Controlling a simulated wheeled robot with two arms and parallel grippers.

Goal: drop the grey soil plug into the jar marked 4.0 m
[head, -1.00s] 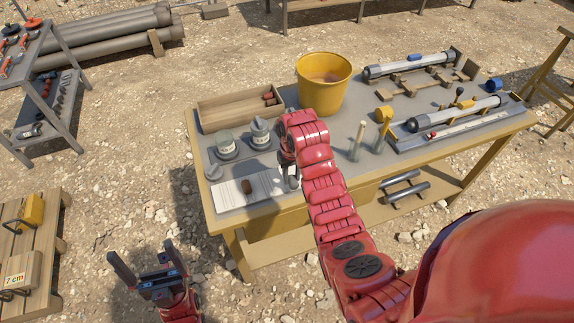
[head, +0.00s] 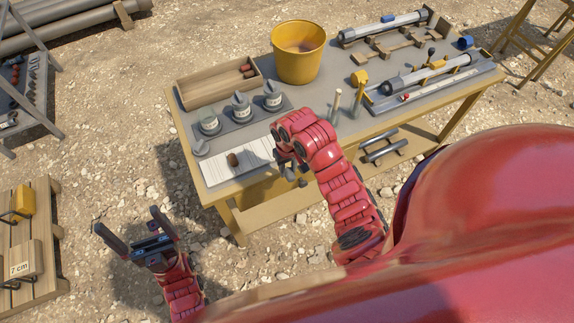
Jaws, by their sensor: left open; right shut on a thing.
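My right gripper (head: 290,171) is by the right end of a white paper sheet (head: 258,152), near the table's front edge. It is shut on a small grey piece, apparently the grey soil plug, mostly hidden by the fingers and wrist. A brown plug (head: 232,159) lies on the sheet. Three jars stand in a row behind the sheet: a left jar (head: 209,123) that looks open, a middle jar (head: 242,109) and a right jar (head: 273,98) with grey lids. Their label markings are too small to read. My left gripper (head: 138,238) is open and empty, off the table over the ground.
A loose grey lid (head: 200,148) lies in front of the left jar. A wooden tray (head: 205,94) with reddish-brown plugs and a yellow bucket (head: 298,55) stand behind the jars. Tube samplers (head: 430,75) and upright yellow-handled tools fill the table's right side.

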